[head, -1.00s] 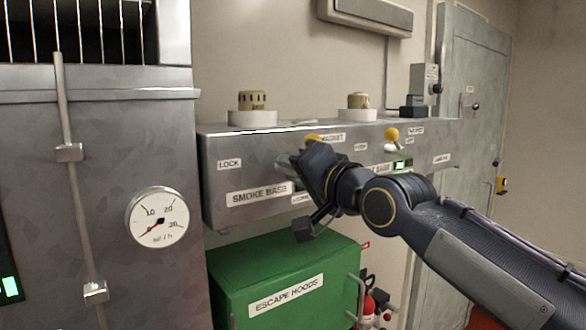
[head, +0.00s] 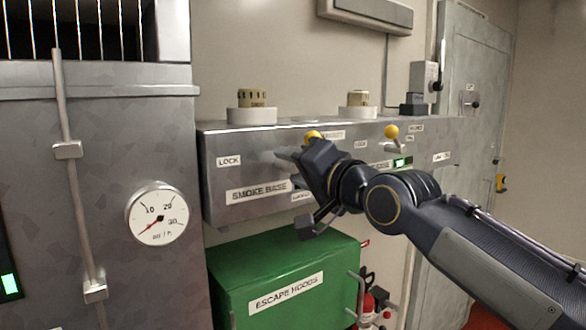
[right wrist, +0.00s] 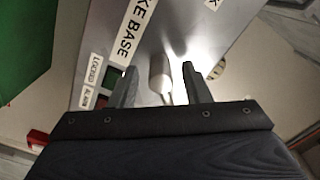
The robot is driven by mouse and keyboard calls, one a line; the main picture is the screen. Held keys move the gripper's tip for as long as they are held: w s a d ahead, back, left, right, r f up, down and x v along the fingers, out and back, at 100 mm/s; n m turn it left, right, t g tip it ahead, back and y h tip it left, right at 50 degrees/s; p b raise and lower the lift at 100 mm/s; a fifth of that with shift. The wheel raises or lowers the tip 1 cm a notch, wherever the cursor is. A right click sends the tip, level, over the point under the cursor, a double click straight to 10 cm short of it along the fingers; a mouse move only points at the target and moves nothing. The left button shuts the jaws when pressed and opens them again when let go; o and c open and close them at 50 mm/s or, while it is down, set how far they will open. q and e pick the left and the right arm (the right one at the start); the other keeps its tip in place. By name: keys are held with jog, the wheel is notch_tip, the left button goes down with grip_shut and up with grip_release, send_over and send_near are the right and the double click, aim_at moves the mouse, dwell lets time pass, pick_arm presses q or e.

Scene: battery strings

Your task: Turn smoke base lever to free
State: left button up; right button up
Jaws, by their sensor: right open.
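The smoke base lever shows in the head view as a yellow ball knob (head: 313,135) at the top front of a grey metal box, above the SMOKE BASE label (head: 258,192). My right gripper (head: 288,167) is in front of the box just below this knob and hides most of the lever. In the right wrist view my right gripper (right wrist: 158,80) is open, with a pale rounded lever part (right wrist: 160,72) between its fingers. I cannot tell whether a finger touches it. A LOCK label (head: 229,161) is to the left. My left gripper is not in view.
A second yellow-knobbed lever (head: 391,132) is further right on the same box (head: 215,195). Two detectors on white bases (head: 252,116) stand on top. A green escape hoods box (head: 285,258) is below. A grey cabinet with a gauge (head: 158,214) stands at the left.

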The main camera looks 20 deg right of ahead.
jog(key=b+v, duration=0.2)
jog(key=v, duration=0.5)
jog(key=shift+s, duration=0.15)
